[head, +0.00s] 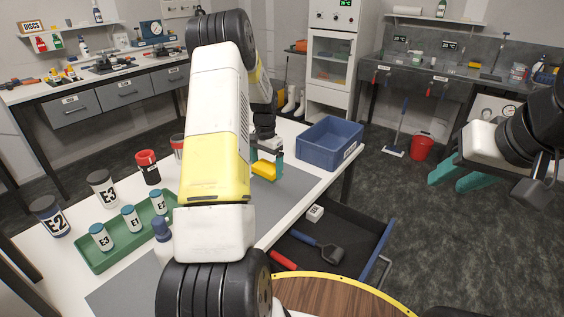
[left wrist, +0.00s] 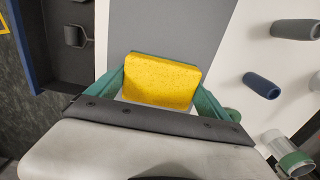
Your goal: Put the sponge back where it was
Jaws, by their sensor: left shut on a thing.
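The yellow sponge (head: 264,169) is held in my left gripper (head: 267,167) at the right side of the table, over the grey mat (head: 288,190). In the left wrist view the sponge (left wrist: 161,80) sits between the two green fingers of my left gripper (left wrist: 160,92), which are shut on it. The gap between the sponge and the mat cannot be judged. My right gripper (head: 459,178) is at the right of the head view, over the floor, with its green fingers apart and nothing seen between them.
A blue bin (head: 330,143) stands at the table's far right corner. A green tray (head: 97,262) with several labelled bottles and nearby jars fill the table's left side.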

